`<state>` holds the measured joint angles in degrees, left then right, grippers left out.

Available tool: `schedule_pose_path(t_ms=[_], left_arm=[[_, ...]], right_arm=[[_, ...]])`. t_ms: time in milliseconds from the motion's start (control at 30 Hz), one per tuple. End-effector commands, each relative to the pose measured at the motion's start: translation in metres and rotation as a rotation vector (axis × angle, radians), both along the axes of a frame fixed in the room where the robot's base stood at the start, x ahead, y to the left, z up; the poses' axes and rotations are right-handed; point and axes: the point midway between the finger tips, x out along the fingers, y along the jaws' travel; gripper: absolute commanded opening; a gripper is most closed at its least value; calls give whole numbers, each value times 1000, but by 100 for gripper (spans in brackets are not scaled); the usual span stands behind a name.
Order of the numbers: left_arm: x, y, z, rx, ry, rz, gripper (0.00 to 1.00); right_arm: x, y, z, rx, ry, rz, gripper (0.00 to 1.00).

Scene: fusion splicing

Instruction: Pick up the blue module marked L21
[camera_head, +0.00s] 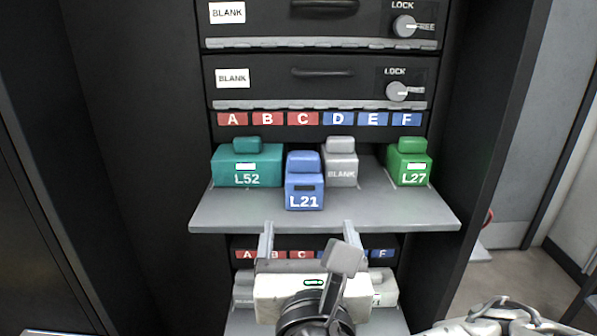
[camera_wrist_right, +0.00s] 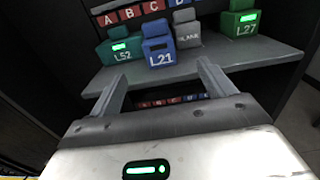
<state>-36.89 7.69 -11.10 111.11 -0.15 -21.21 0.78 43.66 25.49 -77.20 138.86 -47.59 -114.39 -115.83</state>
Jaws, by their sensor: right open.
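The blue module marked L21 (camera_head: 304,183) stands upright near the front edge of a grey shelf (camera_head: 400,213) in the head view. It also shows in the right wrist view (camera_wrist_right: 158,48), beyond and above my fingertips. My right gripper (camera_head: 302,238) is open and empty, in front of and below the shelf's front edge in the picture, with its two fingers pointing toward the cabinet. In the right wrist view the fingers (camera_wrist_right: 160,82) are spread wide, with nothing between them. My left gripper is not in view.
A teal L52 module (camera_head: 228,178) stands left of L21. A grey BLANK module (camera_head: 341,172) stands close behind right, and a green L27 module (camera_head: 408,174) far right. Below is another lettered row (camera_head: 273,254). Free shelf lies between BLANK and L27.

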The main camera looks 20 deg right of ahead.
Motion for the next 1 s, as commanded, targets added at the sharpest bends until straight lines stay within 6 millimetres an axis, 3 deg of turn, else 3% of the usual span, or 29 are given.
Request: schedule_pose_path(t_ms=[333,400,600,1000], left_arm=[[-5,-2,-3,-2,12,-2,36],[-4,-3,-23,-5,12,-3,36],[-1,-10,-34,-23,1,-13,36],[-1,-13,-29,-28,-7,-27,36]], right_arm=[[52,-17,2,-4,-5,-11,82],[56,-15,-7,0,-6,0,82],[69,-19,-7,1,-7,0,82],[102,-29,0,5,3,-5,82]])
